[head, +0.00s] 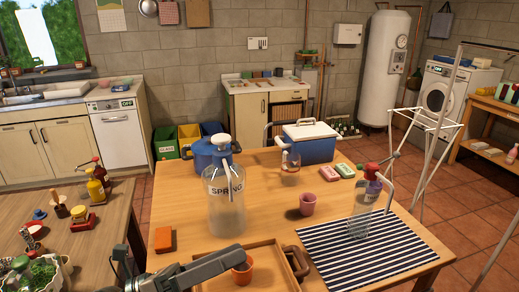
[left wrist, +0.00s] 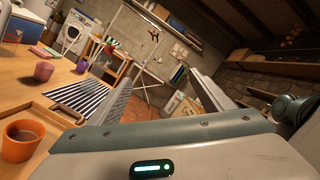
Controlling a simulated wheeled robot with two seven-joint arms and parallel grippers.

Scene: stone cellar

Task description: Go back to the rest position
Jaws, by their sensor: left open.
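My left gripper (head: 228,264) is low in the head view, coming in over the front edge of the wooden table (head: 270,190). It lies beside an orange cup (head: 242,272) and above the near-left part of a wooden tray (head: 262,250). In the left wrist view, its two grey fingers (left wrist: 165,88) stand wide apart with nothing between them. The orange cup (left wrist: 20,140) and the tray edge (left wrist: 55,118) show to the left of the fingers there. My right gripper shows in neither view.
A clear SPRING bottle (head: 226,205), an orange block (head: 163,240), a pink cup (head: 308,204), a pump bottle (head: 371,190) and a striped mat (head: 365,245) are on the table. A blue cooler (head: 308,145) stands behind. Another table (head: 110,240) with bottles is on the left.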

